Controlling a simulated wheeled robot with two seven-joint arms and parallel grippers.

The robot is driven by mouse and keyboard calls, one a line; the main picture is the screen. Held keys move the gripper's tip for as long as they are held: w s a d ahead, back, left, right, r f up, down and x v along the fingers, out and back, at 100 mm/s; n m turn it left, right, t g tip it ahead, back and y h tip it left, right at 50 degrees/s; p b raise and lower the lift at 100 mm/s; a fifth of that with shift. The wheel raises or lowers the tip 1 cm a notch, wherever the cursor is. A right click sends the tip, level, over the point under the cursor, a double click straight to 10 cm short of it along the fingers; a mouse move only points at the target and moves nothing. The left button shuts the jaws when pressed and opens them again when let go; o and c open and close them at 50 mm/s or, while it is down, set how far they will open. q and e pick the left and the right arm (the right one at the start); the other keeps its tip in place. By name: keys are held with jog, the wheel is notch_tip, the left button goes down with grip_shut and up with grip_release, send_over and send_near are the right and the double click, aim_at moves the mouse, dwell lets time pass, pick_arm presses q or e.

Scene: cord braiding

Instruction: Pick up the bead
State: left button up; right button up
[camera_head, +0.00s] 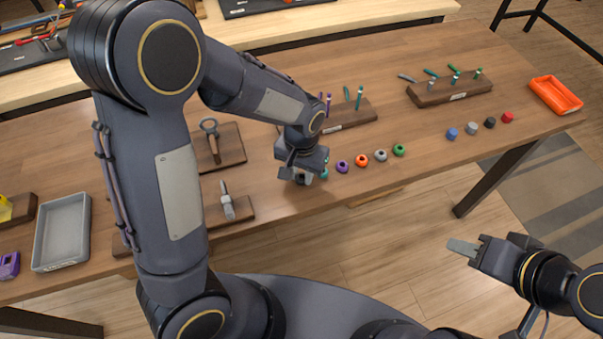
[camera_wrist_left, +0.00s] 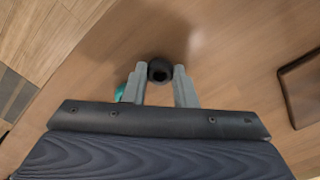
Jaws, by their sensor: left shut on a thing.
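My left gripper (camera_head: 303,177) is low over the front edge of the table. In the left wrist view its two grey fingers (camera_wrist_left: 160,84) are shut on a black bead (camera_wrist_left: 160,71), whose round hole shows between the fingertips. A teal bead (camera_wrist_left: 120,93) is just left of the fingers, partly hidden; in the head view it shows beside the gripper (camera_head: 324,174). To the right, a row holds a purple bead (camera_head: 342,166), an orange bead (camera_head: 361,160), a grey bead (camera_head: 381,155) and a green bead (camera_head: 399,150). My right gripper (camera_head: 463,247) is off the table, apparently empty.
Further right are blue (camera_head: 452,133), grey, black and red (camera_head: 507,117) pieces, and an orange tray (camera_head: 556,95). Wooden racks (camera_head: 450,92) with coloured sticks stand behind. A grey tray (camera_head: 62,232) and tool blocks are at left.

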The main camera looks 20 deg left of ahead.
pick_arm(q)
jog(key=shift+r, duration=0.4)
notch_tip(320, 180, up, 2)
jog(key=shift+d+r, duration=0.1)
jog(key=shift+r, duration=0.15)
jog(key=s+d+r, duration=0.8)
jog(key=d+r, duration=0.1)
jog(key=d, duration=0.2)
jog(key=shift+d+r, duration=0.15)
jog(key=shift+r, duration=0.1)
